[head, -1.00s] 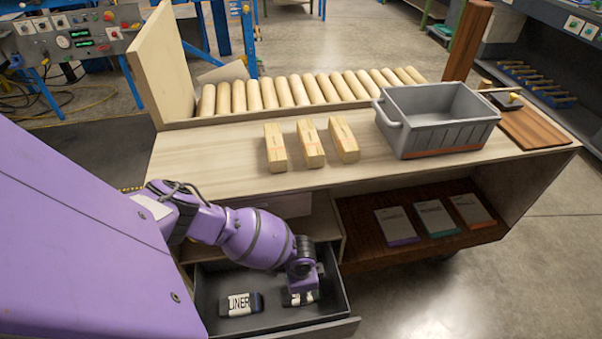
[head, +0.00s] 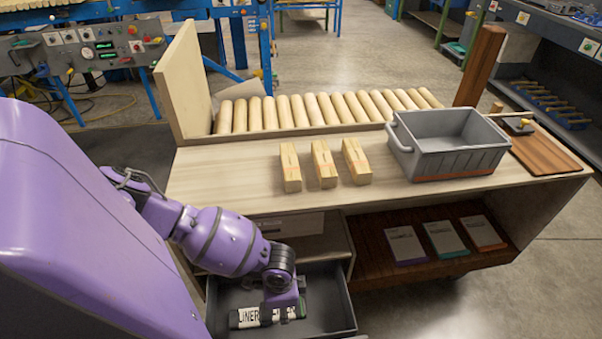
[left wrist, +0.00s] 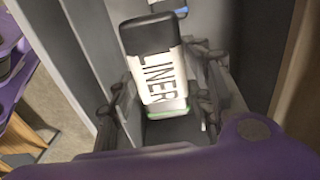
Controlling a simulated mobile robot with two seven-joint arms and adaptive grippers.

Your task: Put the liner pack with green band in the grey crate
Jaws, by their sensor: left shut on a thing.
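My left gripper (head: 281,306) reaches down into the open drawer under the worktop. In the left wrist view its fingers (left wrist: 166,112) are shut on a white liner pack with green band (left wrist: 158,72). This pack has dark ends and a LINER label, and the green band shows at its lower end. In the head view my gripper hides part of the packs, and I cannot tell how far the held pack is off the drawer floor. The grey crate (head: 450,163) stands on the right of the worktop and looks empty. My right gripper is not in view.
Another pack with a blue band (left wrist: 180,11) shows at the top of the left wrist view. The drawer (head: 345,312) has dark walls close around my gripper. Several wooden blocks (head: 323,165) stand left of the crate. Rollers (head: 300,112) run behind. Flat packs (head: 443,238) lie on the lower shelf.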

